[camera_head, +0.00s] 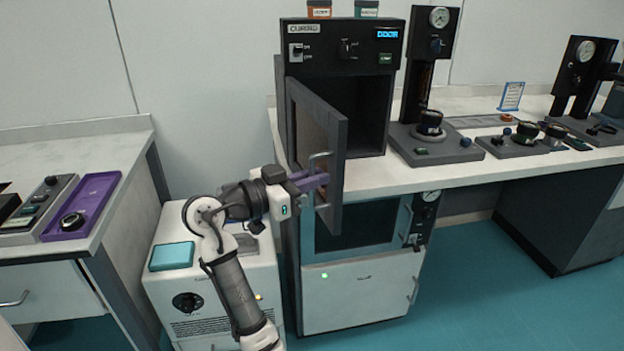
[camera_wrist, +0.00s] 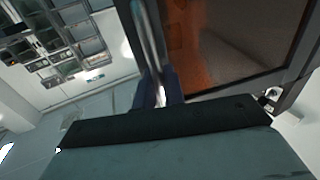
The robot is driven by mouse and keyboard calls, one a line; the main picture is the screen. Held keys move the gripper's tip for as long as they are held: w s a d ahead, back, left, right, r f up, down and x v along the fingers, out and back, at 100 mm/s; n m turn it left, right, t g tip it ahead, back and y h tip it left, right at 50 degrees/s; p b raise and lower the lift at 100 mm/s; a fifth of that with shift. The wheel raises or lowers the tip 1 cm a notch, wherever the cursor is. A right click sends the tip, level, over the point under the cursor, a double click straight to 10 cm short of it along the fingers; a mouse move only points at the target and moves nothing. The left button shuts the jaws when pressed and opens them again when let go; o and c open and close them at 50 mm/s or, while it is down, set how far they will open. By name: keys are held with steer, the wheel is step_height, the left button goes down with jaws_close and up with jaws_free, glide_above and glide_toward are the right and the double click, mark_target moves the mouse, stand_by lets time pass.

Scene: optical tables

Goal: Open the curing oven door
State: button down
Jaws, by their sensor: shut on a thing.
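The curing oven (camera_head: 345,60) is a dark box on the bench, with a blue display reading DOOR and a label on its upper panel. Its door (camera_head: 330,135) is hinged on the left and stands swung well out, so the dark chamber (camera_head: 362,105) shows. My gripper (camera_head: 318,180) is at the door's outer free edge, its purple fingers shut on the silver door handle (camera_head: 320,158). In the wrist view the handle (camera_wrist: 150,50) runs between the fingers (camera_wrist: 158,92), beside the door's orange window (camera_wrist: 195,45).
A second unit with a glass front (camera_head: 350,232) sits under the bench below the oven. A press with a gauge (camera_head: 430,130) stands right of the oven. The teal floor in front is clear.

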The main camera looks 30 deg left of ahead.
steer(key=c, duration=1.6)
jaws_free()
steer(key=b+v, duration=0.2)
steer(key=v, duration=1.1)
steer(key=shift+s+a+f, duration=0.1)
steer(key=shift+s+a, duration=0.15)
steer(key=shift+s, duration=0.05)
